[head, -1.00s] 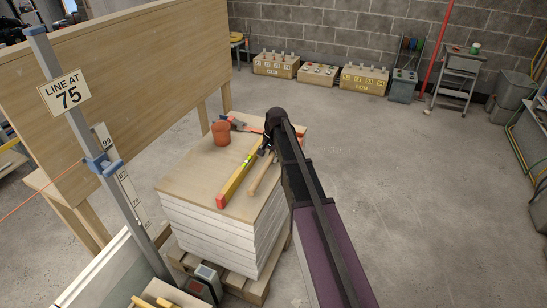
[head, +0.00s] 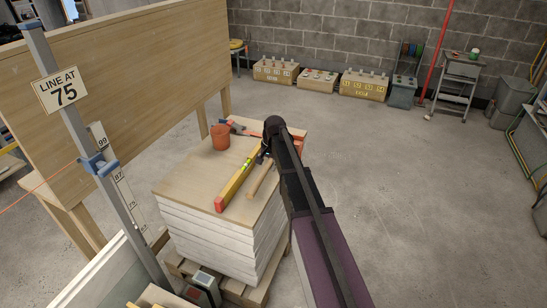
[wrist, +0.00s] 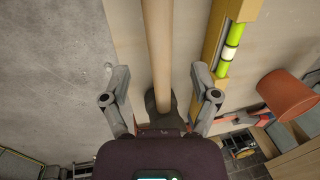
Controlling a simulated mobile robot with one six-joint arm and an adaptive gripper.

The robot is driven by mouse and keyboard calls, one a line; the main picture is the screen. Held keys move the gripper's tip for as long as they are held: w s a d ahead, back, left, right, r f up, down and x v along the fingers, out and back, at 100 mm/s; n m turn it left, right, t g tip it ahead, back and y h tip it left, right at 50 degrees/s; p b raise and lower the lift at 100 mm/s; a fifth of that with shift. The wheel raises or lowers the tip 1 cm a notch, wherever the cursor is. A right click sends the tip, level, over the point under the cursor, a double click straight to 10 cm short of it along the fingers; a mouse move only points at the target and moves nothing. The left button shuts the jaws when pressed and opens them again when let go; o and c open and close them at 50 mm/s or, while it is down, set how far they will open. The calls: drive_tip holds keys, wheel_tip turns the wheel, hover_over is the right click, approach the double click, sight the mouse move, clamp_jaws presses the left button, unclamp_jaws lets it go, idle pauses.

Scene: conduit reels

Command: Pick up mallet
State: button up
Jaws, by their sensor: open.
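The mallet lies on the top sheet of the stack. Its pale wooden handle (head: 262,179) shows beside the level in the head view, and its head is largely hidden there by my arm. In the wrist view the handle (wrist: 159,45) runs up the picture between my fingers, and the dark mallet head (wrist: 157,103) is lower, partly covered by my gripper's body. My gripper (wrist: 160,74) is open, with a finger on each side of the handle and gaps on both sides. It holds nothing. I cannot tell how far the fingertips are above the sheet.
A yellow spirit level (head: 233,187) lies close along the mallet. A terracotta-coloured cup (head: 220,137) and a red-handled tool (head: 244,130) are farther back on the stack (head: 209,233). A tall wooden board (head: 130,80) stands left.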

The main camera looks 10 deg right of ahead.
sight(264, 170)
drive_tip(key=shift+w+a+f+b, duration=0.1)
drive_tip(key=shift+a+f+b, duration=0.05)
drive_tip(key=shift+f+b, duration=0.65)
drive_tip(key=shift+w+a+f+b, duration=0.1)
drive_tip(key=shift+f+b, duration=0.65)
drive_tip(key=shift+f, duration=0.1)
drive_tip(key=shift+w+a+f+b, duration=0.1)
drive_tip(key=shift+a+f+b, duration=0.05)
drive_tip(key=shift+f+b, duration=0.65)
clamp_jaws()
